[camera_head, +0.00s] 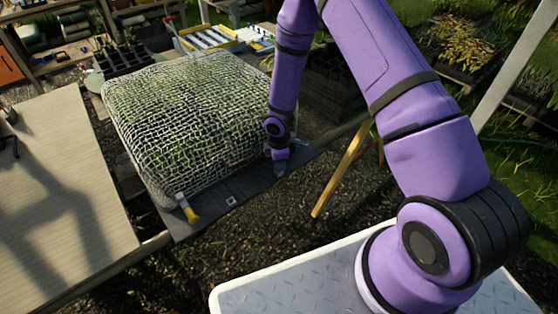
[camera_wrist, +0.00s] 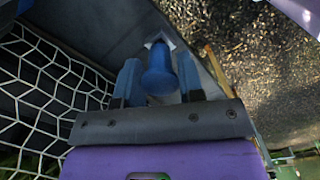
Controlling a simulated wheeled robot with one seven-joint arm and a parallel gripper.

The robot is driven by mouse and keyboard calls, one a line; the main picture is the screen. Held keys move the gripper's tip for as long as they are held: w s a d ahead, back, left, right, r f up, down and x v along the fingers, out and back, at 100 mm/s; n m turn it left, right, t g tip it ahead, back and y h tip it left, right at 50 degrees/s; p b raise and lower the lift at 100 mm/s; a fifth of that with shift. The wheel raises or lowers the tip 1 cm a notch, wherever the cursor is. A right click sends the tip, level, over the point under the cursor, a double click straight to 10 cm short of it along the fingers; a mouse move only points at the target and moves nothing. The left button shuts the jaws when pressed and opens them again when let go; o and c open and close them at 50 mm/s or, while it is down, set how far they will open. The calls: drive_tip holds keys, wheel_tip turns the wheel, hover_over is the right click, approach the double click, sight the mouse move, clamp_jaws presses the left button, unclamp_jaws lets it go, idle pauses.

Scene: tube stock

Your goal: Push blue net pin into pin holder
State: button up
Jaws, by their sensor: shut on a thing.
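My gripper (camera_wrist: 158,85) is shut on the blue net pin (camera_wrist: 160,70), whose rounded blue body shows between the two fingers in the wrist view. The pin's far end meets a small pale plate (camera_wrist: 166,41), likely the pin holder, on the dark board. I cannot tell how deep the pin sits in it. In the head view my gripper (camera_head: 280,166) is low at the right front corner of the net-covered bed, and the pin is not clear there. The white net (camera_head: 185,120) lies beside the gripper.
A yellow-handled pin (camera_head: 190,212) stands at the net's front corner. An empty pale square holder (camera_head: 231,201) lies on the dark board (camera_head: 215,215) between the corners. A wooden table (camera_head: 60,190) is at left. A yellow wooden leg (camera_head: 340,170) stands right of my gripper.

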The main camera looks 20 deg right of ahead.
drive_tip(key=shift+f, duration=0.2)
drive_tip(key=o, duration=1.5)
drive_tip(key=shift+o, duration=0.2)
drive_tip(key=shift+r, duration=0.2)
drive_tip(key=shift+r, duration=1)
drive_tip(key=shift+r, duration=2.8)
